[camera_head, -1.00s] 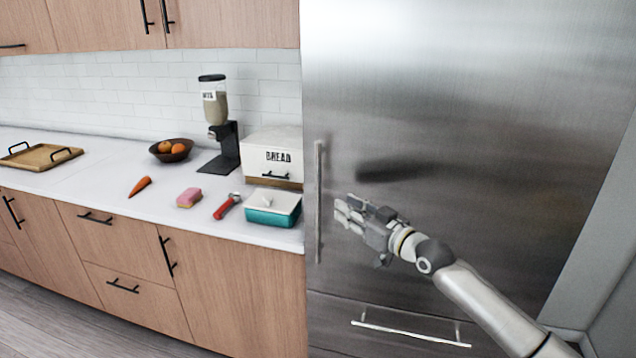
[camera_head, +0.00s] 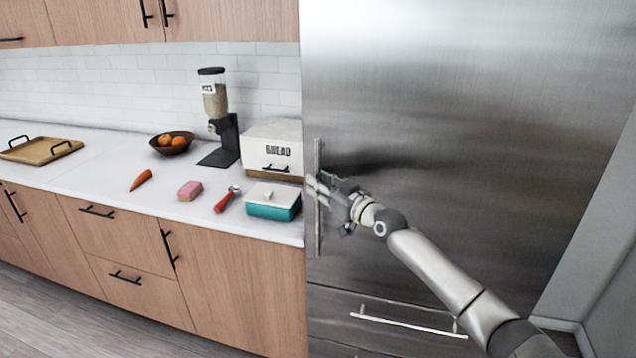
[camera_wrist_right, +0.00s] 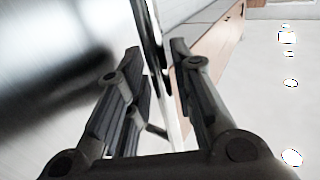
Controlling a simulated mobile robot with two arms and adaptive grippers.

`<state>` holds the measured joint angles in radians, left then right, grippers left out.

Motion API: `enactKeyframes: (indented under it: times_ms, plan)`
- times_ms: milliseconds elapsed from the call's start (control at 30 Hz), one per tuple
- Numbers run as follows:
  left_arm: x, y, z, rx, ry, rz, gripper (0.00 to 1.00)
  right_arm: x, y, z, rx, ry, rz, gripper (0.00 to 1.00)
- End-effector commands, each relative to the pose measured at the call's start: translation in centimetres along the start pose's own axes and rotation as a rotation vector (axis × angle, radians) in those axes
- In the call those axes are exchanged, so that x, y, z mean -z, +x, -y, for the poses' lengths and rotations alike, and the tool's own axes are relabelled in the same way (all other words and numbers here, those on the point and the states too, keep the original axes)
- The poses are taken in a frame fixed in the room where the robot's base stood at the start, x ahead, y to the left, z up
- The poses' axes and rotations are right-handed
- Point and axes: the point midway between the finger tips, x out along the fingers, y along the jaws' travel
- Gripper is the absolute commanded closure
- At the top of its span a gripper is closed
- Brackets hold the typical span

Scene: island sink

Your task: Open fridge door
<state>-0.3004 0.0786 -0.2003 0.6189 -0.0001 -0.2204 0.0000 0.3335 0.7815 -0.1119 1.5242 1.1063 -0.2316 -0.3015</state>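The steel fridge door (camera_head: 460,130) fills the right half of the head view and is closed. Its upright bar handle (camera_head: 318,235) runs along the door's left edge. My right gripper (camera_head: 318,187) is at the handle's middle height, with its fingertips overlapping the bar. In the right wrist view, my right gripper (camera_wrist_right: 162,60) has its two fingers apart, with the handle (camera_wrist_right: 150,40) passing between them. Contact between fingers and bar cannot be made out. My left gripper is not in view.
A lower drawer with a horizontal handle (camera_head: 408,325) lies under the fridge door. Left of the fridge, the white counter (camera_head: 95,185) holds a bread box (camera_head: 272,135), a teal container (camera_head: 272,208), a red-handled tool (camera_head: 224,202) and a fruit bowl (camera_head: 157,144).

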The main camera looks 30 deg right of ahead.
Motion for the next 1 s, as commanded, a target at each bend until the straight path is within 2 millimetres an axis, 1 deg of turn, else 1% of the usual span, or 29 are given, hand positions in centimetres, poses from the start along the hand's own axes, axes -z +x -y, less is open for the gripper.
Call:
enactKeyframes:
  times_ms: [133, 433, 600, 633, 1000]
  plan:
    - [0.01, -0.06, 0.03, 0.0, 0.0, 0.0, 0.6, 0.04, 0.63, 0.02, 0.0, 0.001, 0.0, 0.77]
    - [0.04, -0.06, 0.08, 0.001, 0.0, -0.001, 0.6, -0.02, 0.72, 0.03, 0.0, 0.0, 0.0, 0.77]
    - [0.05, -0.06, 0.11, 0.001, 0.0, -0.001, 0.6, -0.02, 0.71, 0.03, 0.0, 0.0, 0.0, 0.99]
    - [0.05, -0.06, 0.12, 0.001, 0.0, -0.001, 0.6, -0.02, 0.71, 0.03, 0.0, 0.0, 0.0, 1.0]
    - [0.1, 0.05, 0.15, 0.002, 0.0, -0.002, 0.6, -0.05, 0.69, 0.18, 0.003, 0.0, 0.0, 1.0]
